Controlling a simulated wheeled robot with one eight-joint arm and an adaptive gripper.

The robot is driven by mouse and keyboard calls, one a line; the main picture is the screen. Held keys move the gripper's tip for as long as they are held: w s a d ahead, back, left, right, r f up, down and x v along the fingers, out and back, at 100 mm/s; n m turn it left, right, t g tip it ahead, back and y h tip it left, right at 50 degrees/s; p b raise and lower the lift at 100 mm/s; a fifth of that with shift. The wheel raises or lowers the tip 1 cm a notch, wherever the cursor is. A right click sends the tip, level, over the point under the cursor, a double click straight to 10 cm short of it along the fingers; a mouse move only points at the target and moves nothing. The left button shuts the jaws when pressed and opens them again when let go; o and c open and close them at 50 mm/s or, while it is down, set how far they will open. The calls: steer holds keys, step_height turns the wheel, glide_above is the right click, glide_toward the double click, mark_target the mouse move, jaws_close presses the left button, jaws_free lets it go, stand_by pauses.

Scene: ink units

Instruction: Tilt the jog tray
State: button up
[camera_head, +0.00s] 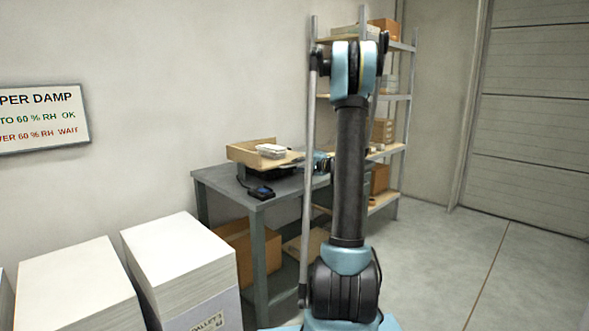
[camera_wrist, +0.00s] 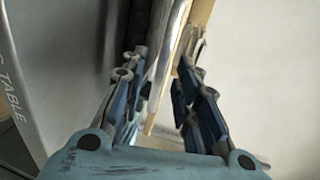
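The jog tray (camera_head: 240,155) is a shallow wooden tray on a dark base on the grey table. It looks slightly tilted in the head view, and a white stack of paper (camera_head: 271,151) lies in it. My gripper (camera_head: 322,163) is at the tray's right side, partly hidden behind my own arm. In the wrist view my gripper (camera_wrist: 163,68) has its two fingers apart, with a visible gap. A pale wooden edge (camera_wrist: 168,78), apparently the tray's, runs between and beyond the fingers. Contact with either finger cannot be made out.
The grey table (camera_head: 222,180) carries a small dark device (camera_head: 261,192) at its front. White paper stacks (camera_head: 178,252) stand at the lower left. A shelf rack (camera_head: 398,97) with boxes stands behind my arm. Open floor (camera_head: 500,270) lies on the right.

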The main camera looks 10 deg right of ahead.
mark_target(295, 165)
steer(key=shift+x, duration=1.65)
jaws_close()
steer(key=shift+d, duration=0.1)
